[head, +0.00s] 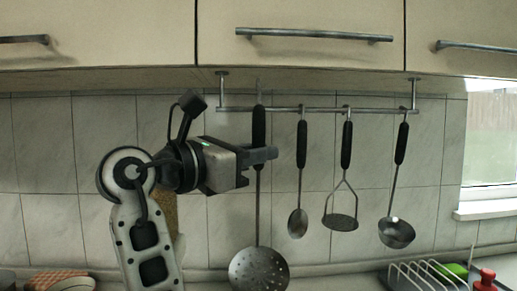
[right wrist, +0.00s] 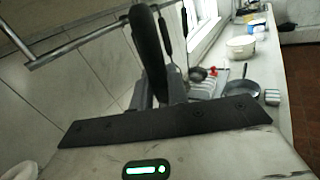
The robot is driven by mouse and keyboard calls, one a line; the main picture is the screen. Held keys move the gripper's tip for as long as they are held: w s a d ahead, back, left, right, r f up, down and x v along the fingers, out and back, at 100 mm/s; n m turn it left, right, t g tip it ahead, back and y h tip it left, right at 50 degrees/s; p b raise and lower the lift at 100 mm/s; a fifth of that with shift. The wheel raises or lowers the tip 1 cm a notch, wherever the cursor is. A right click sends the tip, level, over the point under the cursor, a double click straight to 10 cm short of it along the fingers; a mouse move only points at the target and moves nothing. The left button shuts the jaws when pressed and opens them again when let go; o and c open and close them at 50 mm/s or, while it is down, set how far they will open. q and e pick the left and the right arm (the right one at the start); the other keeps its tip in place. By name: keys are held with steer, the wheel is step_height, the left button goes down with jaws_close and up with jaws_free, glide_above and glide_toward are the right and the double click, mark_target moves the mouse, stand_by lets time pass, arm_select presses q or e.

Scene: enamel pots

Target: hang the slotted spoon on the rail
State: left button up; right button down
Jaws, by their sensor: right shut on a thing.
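The slotted spoon (head: 259,269) hangs upright, with its round perforated bowl down and its black handle up. My right gripper (head: 264,155) is shut on it at the lower part of the handle. The black handle (right wrist: 150,50) also shows close up in the right wrist view. The metal rail (head: 330,109) runs under the cabinet. The spoon's top end reaches slightly above rail height, near the rail's left part; I cannot tell whether its hook is over the rail or in front of it. My left gripper is not in view.
A spoon (head: 298,221), a masher (head: 341,220) and a ladle (head: 397,232) hang on the rail to the right. The cabinet (head: 300,55) is close above. A dish rack (head: 425,275) stands on the counter at lower right, near a window (head: 490,140).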

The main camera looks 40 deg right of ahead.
steer(key=shift+w+d, duration=0.45)
steer(key=shift+w, duration=0.05)
arm_select(q)
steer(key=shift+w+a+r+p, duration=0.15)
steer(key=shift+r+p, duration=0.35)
steer(key=shift+p, duration=0.5)
arm_select(e)
steer(key=w+d+f, duration=0.2)
steer(key=w+d, duration=0.5)
steer(key=w, duration=0.2)
steer(key=shift+w+d+f, duration=0.15)
steer(key=shift+d, duration=0.2)
